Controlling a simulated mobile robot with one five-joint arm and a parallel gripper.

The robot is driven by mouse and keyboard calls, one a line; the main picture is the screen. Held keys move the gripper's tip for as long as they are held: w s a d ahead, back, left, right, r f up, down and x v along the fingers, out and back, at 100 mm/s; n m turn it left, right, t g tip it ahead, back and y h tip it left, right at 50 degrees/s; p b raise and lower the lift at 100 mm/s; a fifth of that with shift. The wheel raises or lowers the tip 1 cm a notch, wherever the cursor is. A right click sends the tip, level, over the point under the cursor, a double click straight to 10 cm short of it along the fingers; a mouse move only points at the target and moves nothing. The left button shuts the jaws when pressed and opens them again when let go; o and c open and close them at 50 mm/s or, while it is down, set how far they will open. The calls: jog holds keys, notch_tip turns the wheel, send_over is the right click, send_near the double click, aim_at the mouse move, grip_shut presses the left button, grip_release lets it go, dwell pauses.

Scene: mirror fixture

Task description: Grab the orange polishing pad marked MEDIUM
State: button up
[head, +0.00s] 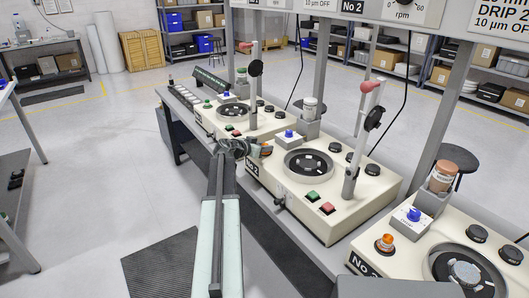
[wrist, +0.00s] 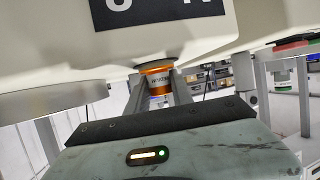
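An orange cylinder (wrist: 157,82) with small lettering, too blurred to read surely, shows in the wrist view on a dark round base at the machine's surface. In the head view its orange side (head: 266,150) shows at the left corner of the middle machine. My gripper (head: 245,149) reaches this corner from the lower left. In the wrist view the two fingers of my gripper (wrist: 158,92) stand on either side of the orange cylinder, very close to its sides. Contact cannot be told. Another orange knob (head: 385,242) sits on the nearest machine.
The middle machine (head: 325,227) carries a round plate (head: 308,163), green and red buttons and an upright lever (head: 362,135). A bench (head: 262,205) runs beneath the machines. A grey post (head: 440,120) stands on the right. Open floor (head: 110,170) lies on the left.

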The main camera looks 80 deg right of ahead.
grip_shut()
